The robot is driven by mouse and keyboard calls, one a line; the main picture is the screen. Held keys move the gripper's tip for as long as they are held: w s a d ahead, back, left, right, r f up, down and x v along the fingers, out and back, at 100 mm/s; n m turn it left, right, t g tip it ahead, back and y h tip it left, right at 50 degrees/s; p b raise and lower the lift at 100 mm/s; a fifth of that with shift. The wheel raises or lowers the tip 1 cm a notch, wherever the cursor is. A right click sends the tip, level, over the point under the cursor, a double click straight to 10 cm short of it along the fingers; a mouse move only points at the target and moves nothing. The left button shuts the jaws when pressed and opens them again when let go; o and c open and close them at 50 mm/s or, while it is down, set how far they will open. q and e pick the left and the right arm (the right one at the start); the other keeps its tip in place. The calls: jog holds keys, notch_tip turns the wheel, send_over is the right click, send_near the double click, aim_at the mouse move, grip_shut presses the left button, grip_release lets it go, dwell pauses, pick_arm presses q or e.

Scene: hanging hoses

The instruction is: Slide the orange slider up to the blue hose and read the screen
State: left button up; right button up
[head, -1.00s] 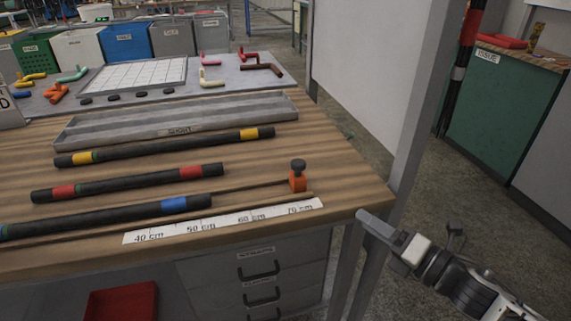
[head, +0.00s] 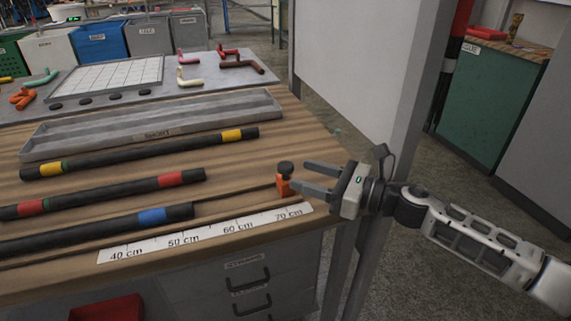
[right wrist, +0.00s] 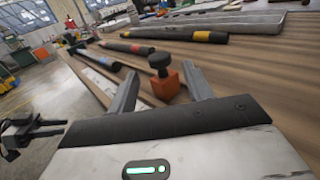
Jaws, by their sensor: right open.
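The orange slider (head: 283,185) with its black knob stands on the rail near the 70 cm end of the white ruler (head: 215,232). The blue hose (head: 100,230), black with a blue band near its right end, lies to the slider's left, with a gap between them. My right gripper (head: 305,176) is open beside the slider, its fingertips close to the knob and body. In the right wrist view the slider (right wrist: 165,82) shows between the two open fingers. I cannot tell whether they touch it. No screen that I can read is in view. My left gripper is not in the head view.
A red-banded hose (head: 110,193), a yellow-banded hose (head: 150,154) and a grey tray (head: 220,112) lie behind the blue hose. A grey post (head: 395,130) stands behind my right arm. Coloured bins (head: 98,42) line the back.

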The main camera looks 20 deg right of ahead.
aim_at(285, 169)
pick_arm(q)
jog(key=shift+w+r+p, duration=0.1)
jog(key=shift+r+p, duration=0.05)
jog(key=shift+p, duration=0.2)
pick_arm(e)
jog(key=shift+x, duration=2.75)
